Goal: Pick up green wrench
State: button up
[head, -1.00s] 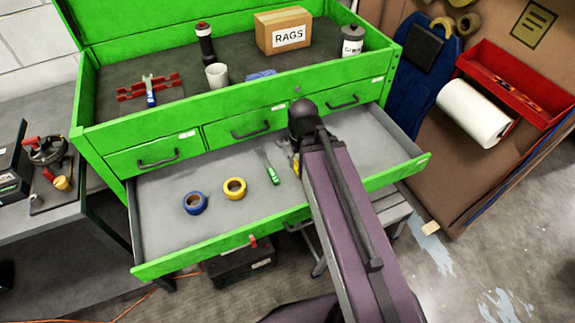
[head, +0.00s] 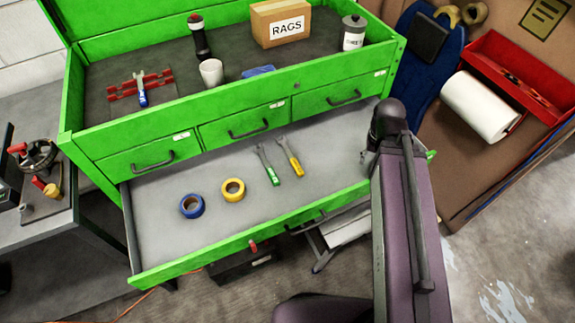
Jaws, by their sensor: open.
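The green wrench (head: 268,165) lies flat in the pulled-out drawer (head: 320,150), with its silver jaw toward the back and its green handle toward the front. A yellow-handled wrench (head: 291,157) lies just to its right, apart from it. My gripper (head: 367,159) is over the right part of the drawer, well to the right of both wrenches. Most of it is hidden behind my arm; only a small grey part shows. It is open, and the green wrench is clear of it.
A blue tape roll (head: 192,205) and a yellow tape roll (head: 232,189) lie left of the wrenches. The green chest's upper tray holds a rags box (head: 281,24), a white cup (head: 211,72) and a blue-handled wrench (head: 141,88) on a red rack.

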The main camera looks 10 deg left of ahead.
aim_at(271, 174)
jog(key=z, duration=0.15)
jog(key=k, duration=1.7)
jog(key=u, duration=0.65)
jog(key=i, duration=1)
jog(key=z, duration=0.05)
